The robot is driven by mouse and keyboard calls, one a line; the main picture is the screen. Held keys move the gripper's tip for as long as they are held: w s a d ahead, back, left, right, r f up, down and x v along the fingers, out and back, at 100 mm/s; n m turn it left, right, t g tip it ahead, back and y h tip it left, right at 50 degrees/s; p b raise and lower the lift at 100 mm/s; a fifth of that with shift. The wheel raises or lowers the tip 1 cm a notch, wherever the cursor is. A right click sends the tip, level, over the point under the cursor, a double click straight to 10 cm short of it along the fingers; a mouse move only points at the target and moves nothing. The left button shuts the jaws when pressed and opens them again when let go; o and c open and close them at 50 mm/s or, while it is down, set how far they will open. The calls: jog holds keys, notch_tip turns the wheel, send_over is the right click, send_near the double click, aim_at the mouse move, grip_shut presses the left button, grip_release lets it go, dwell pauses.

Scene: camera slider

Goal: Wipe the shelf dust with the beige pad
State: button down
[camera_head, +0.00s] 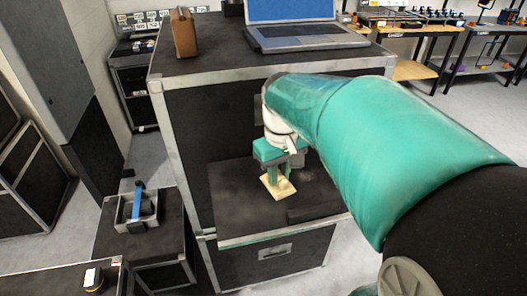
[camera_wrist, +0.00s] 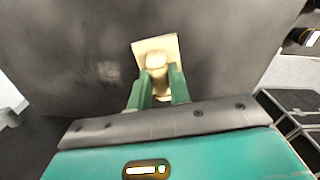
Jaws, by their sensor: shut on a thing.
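The beige pad (camera_head: 270,185) is at the dark shelf surface (camera_head: 235,203) of the lower black case, and it also shows in the wrist view (camera_wrist: 145,47). My gripper (camera_head: 279,178) points down, its green fingers shut on the pad's raised grip. In the wrist view the fingers (camera_wrist: 158,84) cover part of the pad. A faint pale dust patch (camera_wrist: 108,71) lies on the shelf left of the pad in the wrist view. I cannot tell whether the pad's underside is touching the shelf.
A taller black case (camera_head: 210,75) rises behind the shelf, with a laptop (camera_head: 305,37) and a brown box (camera_head: 184,33) on top. A lower case at left carries a grey holder with a blue-handled tool (camera_head: 137,205). The shelf's left part is clear.

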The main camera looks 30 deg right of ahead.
jog(key=shift+s+d, duration=0.4)
jog(key=shift+d, duration=0.9)
jog(key=shift+s+d, duration=0.35)
jog(key=shift+d, duration=0.9)
jog(key=shift+s+d, duration=0.4)
jog(key=shift+d, duration=0.9)
jog(key=shift+s+d, duration=0.25)
jog(key=shift+d, duration=0.65)
notch_tip(320, 180, up, 7)
